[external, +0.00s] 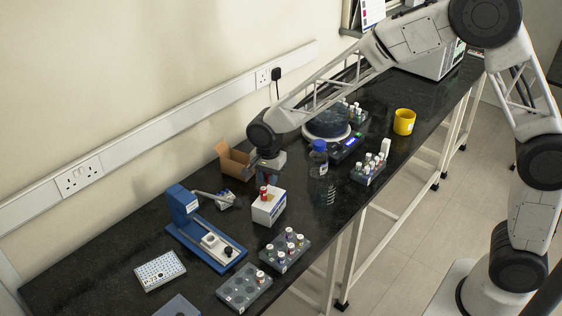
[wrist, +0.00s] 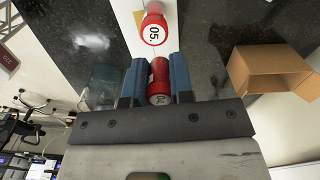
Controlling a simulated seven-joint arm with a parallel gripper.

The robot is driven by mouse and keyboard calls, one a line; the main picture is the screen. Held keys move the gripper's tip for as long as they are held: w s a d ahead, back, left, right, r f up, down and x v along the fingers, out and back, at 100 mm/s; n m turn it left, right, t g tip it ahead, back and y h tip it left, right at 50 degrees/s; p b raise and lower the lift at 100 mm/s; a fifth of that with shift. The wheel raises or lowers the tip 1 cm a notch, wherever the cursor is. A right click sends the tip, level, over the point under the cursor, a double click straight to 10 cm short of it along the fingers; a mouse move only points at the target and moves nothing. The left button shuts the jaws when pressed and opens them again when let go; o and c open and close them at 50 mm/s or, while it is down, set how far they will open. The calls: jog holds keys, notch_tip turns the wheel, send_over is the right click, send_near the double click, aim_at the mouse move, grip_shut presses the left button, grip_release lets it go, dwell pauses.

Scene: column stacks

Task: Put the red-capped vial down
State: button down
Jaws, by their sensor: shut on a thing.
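My gripper (wrist: 155,75) is shut on a red vial (wrist: 159,72), whose red cap end with a printed label faces the wrist camera. In the external view my gripper (external: 267,171) hangs just behind and above a white box (external: 270,209). A second red-capped vial (external: 264,193) stands at the white box's top. In the wrist view its cap (wrist: 153,29), marked 05, is just beyond the fingertips, with the white box (wrist: 129,18) beside it. The held vial's lower end is hidden, so I cannot tell whether it touches anything.
An open cardboard box (external: 232,160) stands behind my gripper. A blue-capped bottle (external: 319,174) is to the right, near vial racks (external: 368,172). A blue device (external: 205,232) is at left. Another rack (external: 285,253) is in front.

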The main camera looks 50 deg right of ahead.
jog(key=shift+w, duration=0.1)
jog(key=shift+w+a, duration=0.1)
jog(key=shift+w, duration=0.15)
jog(key=shift+w+f, duration=0.1)
jog(key=shift+f, duration=1.7)
jog(key=shift+f, duration=0.15)
jog(key=c, duration=1)
grip_release()
notch_tip(320, 180, up, 12)
jog(key=shift+r, duration=0.15)
